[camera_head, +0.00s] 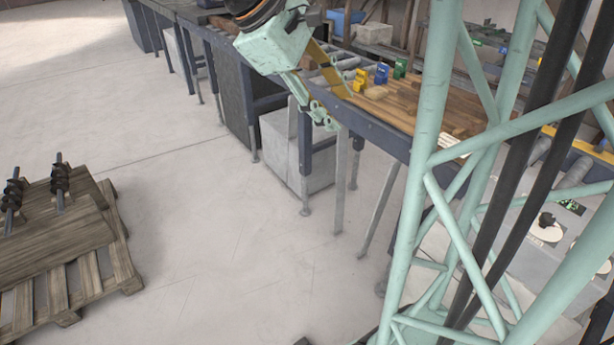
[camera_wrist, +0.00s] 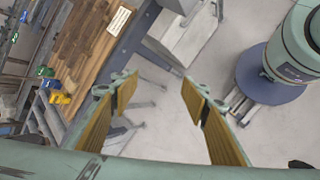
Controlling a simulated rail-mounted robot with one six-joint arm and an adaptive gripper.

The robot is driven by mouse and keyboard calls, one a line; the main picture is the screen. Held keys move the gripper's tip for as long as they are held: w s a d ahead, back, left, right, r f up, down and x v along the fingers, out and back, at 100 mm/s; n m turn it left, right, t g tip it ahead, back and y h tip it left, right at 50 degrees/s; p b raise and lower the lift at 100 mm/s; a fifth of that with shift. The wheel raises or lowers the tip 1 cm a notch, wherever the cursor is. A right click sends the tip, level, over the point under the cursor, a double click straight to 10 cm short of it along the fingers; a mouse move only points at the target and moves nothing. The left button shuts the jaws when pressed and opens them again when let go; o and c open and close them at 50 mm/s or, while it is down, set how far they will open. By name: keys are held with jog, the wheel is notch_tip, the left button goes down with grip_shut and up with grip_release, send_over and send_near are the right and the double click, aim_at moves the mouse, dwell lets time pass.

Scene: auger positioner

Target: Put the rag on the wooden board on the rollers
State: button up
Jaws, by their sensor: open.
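The brown wooden board (camera_head: 405,102) lies on the roller line, partly behind my green frame in the head view. It also shows at the upper left of the wrist view (camera_wrist: 82,45). A small flat white piece with marks (camera_head: 455,146) lies at the board's near edge. It also shows in the wrist view (camera_wrist: 118,20). I cannot tell whether it is paper or cloth, and I make out no certain rag. My gripper (camera_head: 326,119) hangs beside the bench's front edge. In the wrist view its yellow-padded fingers (camera_wrist: 158,92) are apart with nothing between them, over floor.
Metal rollers (camera_head: 343,66) show beside the board. A grey box (camera_head: 285,150) stands under the bench. A pallet (camera_head: 75,270) with augers (camera_head: 60,180) is at left. The floor between is clear.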

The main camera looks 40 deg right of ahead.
jog(key=s+a+m+t+y, duration=0.2)
jog(key=s+a, duration=0.5)
jog(key=a, duration=0.6)
jog(key=s+a+m+t+y, duration=0.1)
jog(key=s+a+t+y, duration=0.3)
jog(key=s+a, duration=0.4)
jog(key=a, duration=0.5)
jog(key=shift+r+m+y, duration=0.25)
jog(key=shift+m+y, duration=0.15)
jog(key=shift+w+a, duration=0.1)
notch_tip(320, 180, down, 10)
jog(key=b, duration=0.9)
jog(key=shift+r+b, duration=0.15)
jog(key=shift+b, duration=0.25)
jog(key=shift+r, duration=0.1)
notch_tip(320, 180, up, 23)
jog(key=p, duration=2.2)
jog(key=shift+f+p, duration=0.2)
jog(key=shift+p, duration=0.2)
jog(key=shift+c, duration=0.9)
